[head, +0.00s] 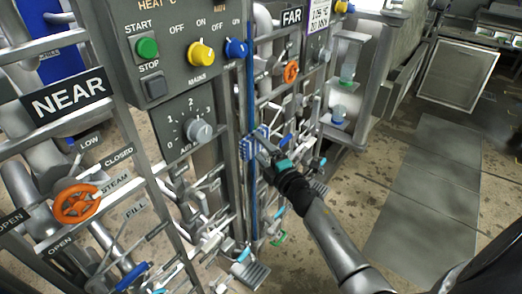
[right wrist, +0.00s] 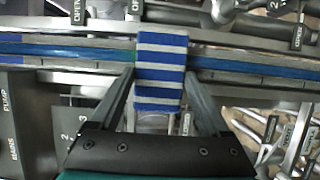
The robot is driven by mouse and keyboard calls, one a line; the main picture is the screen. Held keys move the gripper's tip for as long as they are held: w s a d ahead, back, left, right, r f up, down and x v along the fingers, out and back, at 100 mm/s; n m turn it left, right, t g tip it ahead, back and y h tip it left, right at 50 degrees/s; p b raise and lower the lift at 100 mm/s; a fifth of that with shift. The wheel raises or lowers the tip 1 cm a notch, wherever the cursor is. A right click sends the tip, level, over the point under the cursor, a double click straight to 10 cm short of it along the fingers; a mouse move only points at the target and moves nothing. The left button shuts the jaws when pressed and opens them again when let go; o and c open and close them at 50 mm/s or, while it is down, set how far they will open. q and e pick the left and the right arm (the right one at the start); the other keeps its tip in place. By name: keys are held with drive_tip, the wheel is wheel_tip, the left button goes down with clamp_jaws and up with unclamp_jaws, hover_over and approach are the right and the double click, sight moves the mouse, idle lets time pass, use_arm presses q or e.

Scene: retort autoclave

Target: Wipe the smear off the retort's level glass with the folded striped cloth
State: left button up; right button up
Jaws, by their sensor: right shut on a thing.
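In the right wrist view the cloth (right wrist: 160,68) sits between the two fingers of my right gripper (right wrist: 162,84) and lies across the level glass (right wrist: 60,48). It looks to be against the glass, but contact cannot be told for sure. In the head view the level glass (head: 250,85) is a thin upright tube with blue in it. No smear can be made out; the cloth hides part of the glass. My left gripper is not in view.
A control panel (head: 175,60) with knobs and buttons stands left of the glass. Orange handwheels (head: 76,204), levers and pipes crowd both sides. A FAR sign (head: 291,16) is behind. Open floor (head: 420,200) lies to the right.

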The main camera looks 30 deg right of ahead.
sight(266, 131)
drive_tip(key=shift+w+a+r, duration=0.1)
drive_tip(key=shift+a, duration=0.2)
drive_tip(key=d+r, duration=0.1)
drive_tip(key=w+d+p, duration=0.1)
drive_tip(key=d+r, duration=0.1)
drive_tip(key=shift+w+d+r+p, duration=0.15)
drive_tip(key=shift+d+r+p, duration=0.15)
drive_tip(key=shift+d+r, duration=0.05)
drive_tip(key=shift+d, duration=0.2)
drive_tip(key=a, duration=0.1)
drive_tip(key=s+a, duration=0.1)
drive_tip(key=a+p, duration=0.1)
drive_tip(key=shift+s+a+f, duration=0.1)
drive_tip(key=shift+s+a, duration=0.15)
drive_tip(key=shift+a, duration=0.15)
idle(1.3)
